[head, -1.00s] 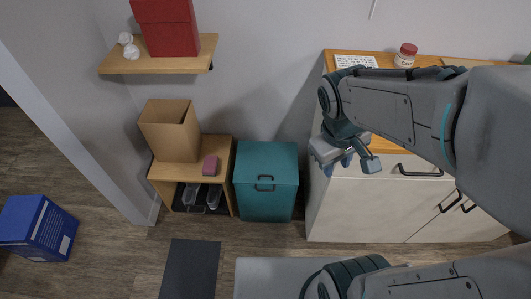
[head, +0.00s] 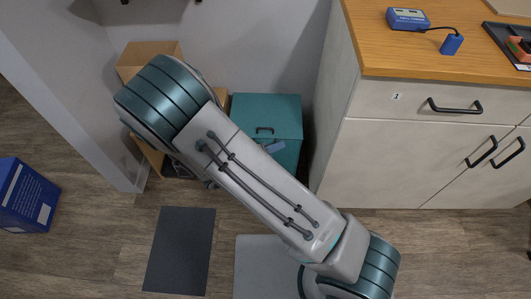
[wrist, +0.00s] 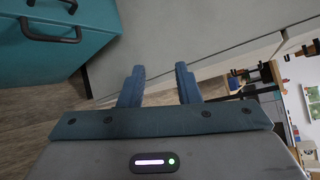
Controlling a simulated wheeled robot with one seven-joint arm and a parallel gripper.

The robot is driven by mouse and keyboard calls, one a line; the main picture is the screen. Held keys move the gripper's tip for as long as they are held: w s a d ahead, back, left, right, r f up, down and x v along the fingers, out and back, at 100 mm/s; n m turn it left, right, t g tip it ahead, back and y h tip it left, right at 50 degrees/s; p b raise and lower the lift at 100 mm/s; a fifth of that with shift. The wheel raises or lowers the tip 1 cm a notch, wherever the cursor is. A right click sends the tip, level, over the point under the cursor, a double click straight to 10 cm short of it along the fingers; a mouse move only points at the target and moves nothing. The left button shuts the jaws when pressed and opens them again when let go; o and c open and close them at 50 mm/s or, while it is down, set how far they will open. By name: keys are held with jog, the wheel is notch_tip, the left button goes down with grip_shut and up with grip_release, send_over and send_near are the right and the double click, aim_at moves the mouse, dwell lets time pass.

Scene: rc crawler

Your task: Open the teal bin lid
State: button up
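The teal bin (head: 285,108) stands on the floor between a small shelf and the white cabinet. Its lid looks shut, and a dark handle (head: 264,129) shows on it. In the wrist view the bin (wrist: 75,60) is at the upper left, with two dark handles, one (wrist: 50,32) nearer and one partly cut off by the top edge. My gripper (wrist: 160,75) is open and empty, its two blue fingers apart. It is to the right of the handles and touches neither. In the head view my arm hides most of the gripper and the bin's lower left.
The white cabinet (head: 400,160) with black handles stands close on the bin's right. A cardboard box (head: 150,55) and the small shelf are on the left, mostly behind my arm. A dark mat (head: 180,250) lies on the floor. A blue box (head: 25,195) stands far left.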

jog(key=a+f+n+t+y+b, duration=0.4)
jog(key=a+f+n+t, duration=0.3)
jog(key=f+n, duration=0.55)
jog(key=shift+g, duration=0.4)
jog(key=b+x, duration=0.1)
jog(key=x, duration=0.3)
jog(key=b+x, duration=0.1)
jog(key=x, duration=0.4)
jog(key=f+b+x, duration=0.1)
jog(key=b+x, duration=0.1)
jog(key=x, duration=0.2)
jog(key=shift+w+a, duration=0.25)
jog(key=shift+w, duration=0.05)
jog(key=shift+s, duration=0.1)
grip_shut()
